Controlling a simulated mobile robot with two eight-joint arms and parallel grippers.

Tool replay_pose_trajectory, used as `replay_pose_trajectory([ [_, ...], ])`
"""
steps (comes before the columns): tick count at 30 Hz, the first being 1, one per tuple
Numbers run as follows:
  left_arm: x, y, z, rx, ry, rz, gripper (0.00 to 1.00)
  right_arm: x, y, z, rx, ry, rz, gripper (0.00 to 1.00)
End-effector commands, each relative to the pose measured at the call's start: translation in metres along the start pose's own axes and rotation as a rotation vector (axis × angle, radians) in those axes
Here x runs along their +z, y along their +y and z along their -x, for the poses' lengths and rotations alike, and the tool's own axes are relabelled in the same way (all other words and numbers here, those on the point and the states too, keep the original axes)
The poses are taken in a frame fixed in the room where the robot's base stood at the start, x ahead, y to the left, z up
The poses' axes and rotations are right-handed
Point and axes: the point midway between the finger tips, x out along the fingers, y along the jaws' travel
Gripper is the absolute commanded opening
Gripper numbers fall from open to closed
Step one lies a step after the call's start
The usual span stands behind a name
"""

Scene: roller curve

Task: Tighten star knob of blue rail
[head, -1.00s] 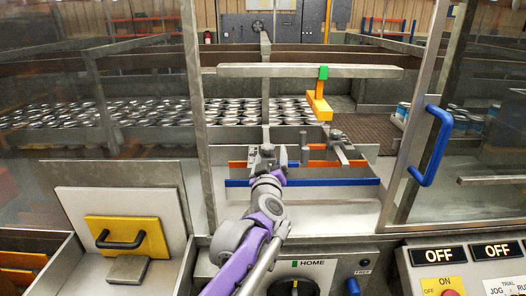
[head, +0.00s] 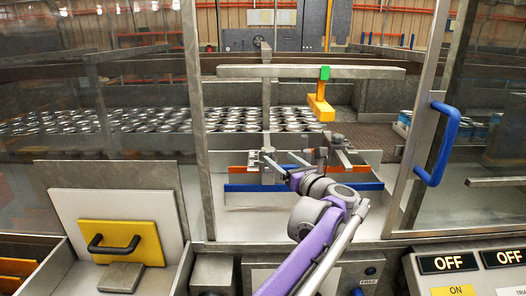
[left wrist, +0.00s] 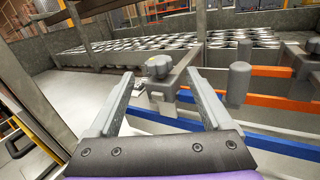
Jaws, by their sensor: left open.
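The blue rail (head: 246,187) runs across the front of the opening in the head view, partly hidden behind my left arm. It also shows low in the left wrist view (left wrist: 285,147). A dark grey star knob (left wrist: 160,66) on a grey bracket (left wrist: 178,82) appears between my left fingertips in the left wrist view, beyond them, with no contact visible. My left gripper (head: 304,164) is open and empty, above the rails near the middle. My right gripper is not in view.
An orange rail (left wrist: 268,98) lies behind the blue one. A grey upright post (left wrist: 238,82) stands right of the right finger. A second bracket with a knob (head: 336,141) is to the right. An orange block (head: 320,108) hangs above. A blue-handled door (head: 437,145) is at right.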

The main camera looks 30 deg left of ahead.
Motion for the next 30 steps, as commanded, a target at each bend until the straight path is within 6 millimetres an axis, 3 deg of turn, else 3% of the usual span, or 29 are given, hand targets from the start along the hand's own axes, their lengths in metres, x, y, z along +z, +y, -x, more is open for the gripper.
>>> replay_pose_trajectory([
  [7,-0.003,0.001,-0.011,0.026,0.011,0.084,0.83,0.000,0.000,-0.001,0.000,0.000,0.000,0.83],
  [21,-0.003,0.003,-0.093,0.023,0.010,0.080,0.83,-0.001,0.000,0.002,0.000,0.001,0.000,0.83],
  [30,-0.004,0.003,-0.107,0.021,0.010,0.080,0.83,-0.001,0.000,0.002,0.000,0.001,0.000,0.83],
])
